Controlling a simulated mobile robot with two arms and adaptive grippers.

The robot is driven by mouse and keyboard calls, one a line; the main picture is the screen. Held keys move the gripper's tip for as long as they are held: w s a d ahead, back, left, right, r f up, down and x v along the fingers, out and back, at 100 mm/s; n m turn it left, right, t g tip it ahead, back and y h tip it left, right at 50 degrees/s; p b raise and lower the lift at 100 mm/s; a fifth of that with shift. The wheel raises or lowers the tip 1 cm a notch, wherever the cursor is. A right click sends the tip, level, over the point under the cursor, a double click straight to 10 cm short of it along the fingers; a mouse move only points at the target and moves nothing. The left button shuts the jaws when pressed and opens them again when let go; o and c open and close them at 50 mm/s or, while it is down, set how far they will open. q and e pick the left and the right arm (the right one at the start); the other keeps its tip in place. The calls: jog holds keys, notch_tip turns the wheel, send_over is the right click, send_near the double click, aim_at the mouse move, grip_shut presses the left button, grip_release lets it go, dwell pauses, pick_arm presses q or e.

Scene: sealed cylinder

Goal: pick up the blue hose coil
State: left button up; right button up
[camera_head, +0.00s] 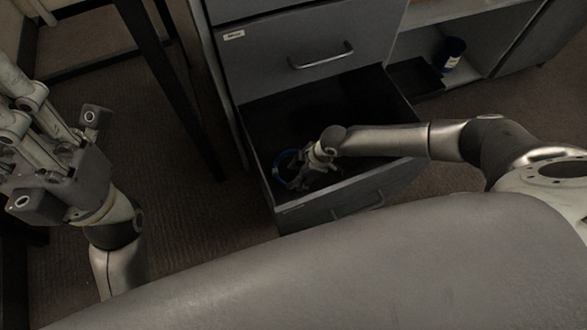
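The blue hose coil (283,163) lies inside the open lower drawer (345,187) of a grey cabinet, near the drawer's front left corner. My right gripper (303,178) is down in the drawer at the coil and covers part of it. The fingers are small and dark here, so I cannot tell whether they are open or shut on the coil. My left arm rises at the left edge of the view, away from the drawer. The fingertips of my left gripper are not clearly visible.
A closed drawer with a handle (321,58) is above the open one. A blue canister (450,54) stands on a low shelf at the right, beside a dark tray (414,77). Dark table legs (172,85) stand left of the cabinet. Carpet is clear between them and the drawer.

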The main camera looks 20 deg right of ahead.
jog(key=shift+b+x, duration=1)
jog(key=shift+x, duration=0.95)
jog(key=shift+a, duration=0.1)
grip_shut()
